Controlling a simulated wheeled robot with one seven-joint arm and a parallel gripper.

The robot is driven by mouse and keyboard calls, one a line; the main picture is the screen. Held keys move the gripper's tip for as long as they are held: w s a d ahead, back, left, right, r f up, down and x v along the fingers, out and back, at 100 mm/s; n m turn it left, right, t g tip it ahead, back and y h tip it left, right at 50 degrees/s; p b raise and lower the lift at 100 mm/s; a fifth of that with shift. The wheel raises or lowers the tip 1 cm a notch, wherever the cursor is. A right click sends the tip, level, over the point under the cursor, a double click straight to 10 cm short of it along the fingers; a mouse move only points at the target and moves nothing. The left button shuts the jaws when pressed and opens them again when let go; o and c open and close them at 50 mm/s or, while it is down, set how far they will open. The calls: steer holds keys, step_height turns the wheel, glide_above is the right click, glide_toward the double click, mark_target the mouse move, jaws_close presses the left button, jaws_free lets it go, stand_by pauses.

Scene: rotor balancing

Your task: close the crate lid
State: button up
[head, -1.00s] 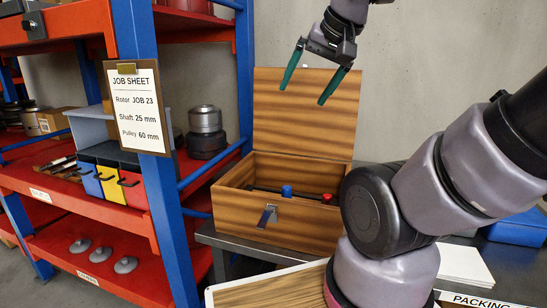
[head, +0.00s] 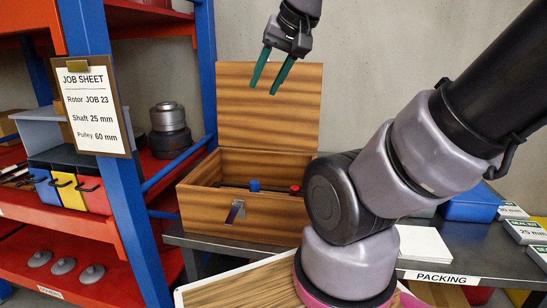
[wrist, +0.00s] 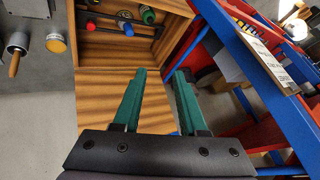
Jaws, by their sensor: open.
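The wooden crate (head: 200,205) stands on the grey bench with its lid (head: 245,110) raised upright at the back. A metal latch (head: 235,211) is on its front. Inside are a blue knob (head: 254,185), a red knob (head: 295,190) and a dark bar. The wrist view also shows a green-topped part (wrist: 148,15) in the crate. My gripper (head: 266,89) is open and empty, its green fingers pointing down in front of the lid's upper part in the head view. In the wrist view, the fingers (wrist: 160,75) are beside and partly over the lid (wrist: 105,95); contact cannot be told.
A blue and red shelf rack (head: 135,215) with a job sheet (head: 93,108) stands close on the left. My arm covers the crate's right front corner in the head view. On the bench (head: 470,255) to the right are white sheets (head: 424,243), a blue box (head: 468,208) and small labelled boxes.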

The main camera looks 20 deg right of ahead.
jaws_close()
steer(key=w+d+r+m+h, duration=0.1)
steer(key=w+d+r+h, duration=0.1)
steer(key=w+d, duration=0.7)
steer(key=w+d+r+m+g+h, duration=0.1)
steer(key=w+d+r, duration=0.4)
steer(key=w+d, duration=0.5)
steer(key=w+d+r+m+h, duration=0.1)
steer(key=w+d+r, duration=0.3)
steer(key=w+d, duration=0.6)
steer(key=shift+w+d+r+g+h, duration=0.1)
steer(key=shift+w+g+h, duration=0.4)
steer(key=shift+h, duration=0.4)
steer(key=shift+w+d, duration=0.25)
steer(key=shift+w+d+f, duration=0.15)
steer(key=shift+f, duration=0.25)
step_height(320, 180, down, 7)
steer(key=shift+w+d, duration=0.2)
steer(key=shift+w, duration=0.2)
